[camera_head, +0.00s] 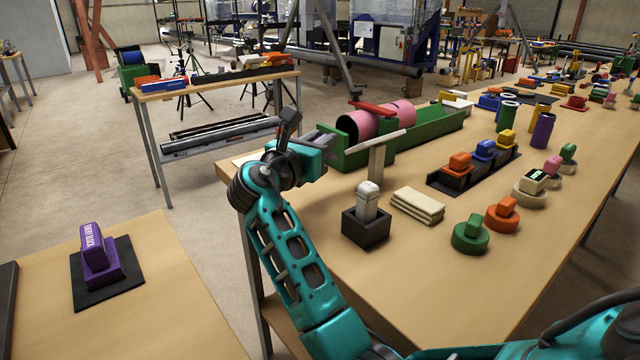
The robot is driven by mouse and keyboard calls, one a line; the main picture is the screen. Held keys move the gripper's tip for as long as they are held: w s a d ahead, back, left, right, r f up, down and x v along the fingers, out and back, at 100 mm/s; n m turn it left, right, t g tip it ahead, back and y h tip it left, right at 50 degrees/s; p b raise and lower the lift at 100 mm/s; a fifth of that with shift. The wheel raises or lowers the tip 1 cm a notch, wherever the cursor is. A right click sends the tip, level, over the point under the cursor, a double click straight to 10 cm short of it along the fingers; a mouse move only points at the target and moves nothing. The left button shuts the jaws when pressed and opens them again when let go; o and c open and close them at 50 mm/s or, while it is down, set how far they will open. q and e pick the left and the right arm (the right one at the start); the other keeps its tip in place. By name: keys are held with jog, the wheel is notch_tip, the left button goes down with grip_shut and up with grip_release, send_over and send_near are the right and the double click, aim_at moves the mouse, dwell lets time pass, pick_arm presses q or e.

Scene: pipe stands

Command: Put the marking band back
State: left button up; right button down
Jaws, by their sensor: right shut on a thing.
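My right gripper (332,148) is at the near left end of a green trough (420,137). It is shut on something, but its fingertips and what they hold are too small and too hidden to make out. A pink pipe (364,122) with a dark open end lies in the trough, just beyond the gripper. A flat red piece (372,108) lies across the top of the pipe. I cannot tell which thing is the marking band. My left gripper is not in view.
A cream T-shaped stand (377,162), a black holder (366,228) with a pale capped block, and a folded cloth (417,205) stand close right of my arm. Several coloured stamp-like blocks line the table. A purple block (97,255) sits on the left table.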

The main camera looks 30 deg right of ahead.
jog(key=shift+f, duration=0.8)
notch_tip(320, 180, down, 5)
jog(key=shift+f+b, duration=0.1)
jog(key=shift+b, duration=0.8)
jog(key=shift+f, duration=0.15)
jog(key=c, duration=0.9)
grip_release()
jog(key=shift+f, duration=0.1)
jog(key=shift+c, duration=0.2)
